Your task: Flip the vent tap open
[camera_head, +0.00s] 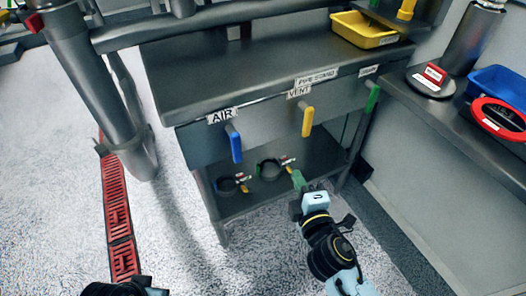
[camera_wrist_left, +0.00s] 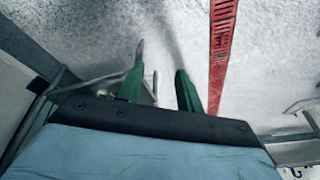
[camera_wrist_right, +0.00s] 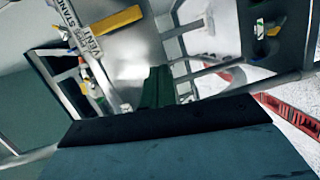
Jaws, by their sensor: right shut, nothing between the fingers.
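The vent tap's yellow handle (camera_head: 308,121) hangs down from the bench front under the VENT label (camera_head: 299,91). In the right wrist view the yellow handle (camera_wrist_right: 116,20) shows at the upper left, near the VENT label (camera_wrist_right: 92,45). My right gripper (camera_head: 296,174) is shut and empty, below the yellow handle and slightly left of it in the head view, apart from it. Its green fingers (camera_wrist_right: 158,78) are together in the right wrist view. My left gripper (camera_wrist_left: 158,74) is open and empty over the floor.
A blue handle (camera_head: 235,142) hangs left under the AIR label, and a green handle (camera_head: 372,97) hangs at the right. Dark rings (camera_head: 269,170) sit on the lower shelf. A yellow tray (camera_head: 364,30) stands on the bench top. A red floor grate (camera_head: 117,215) runs at the left.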

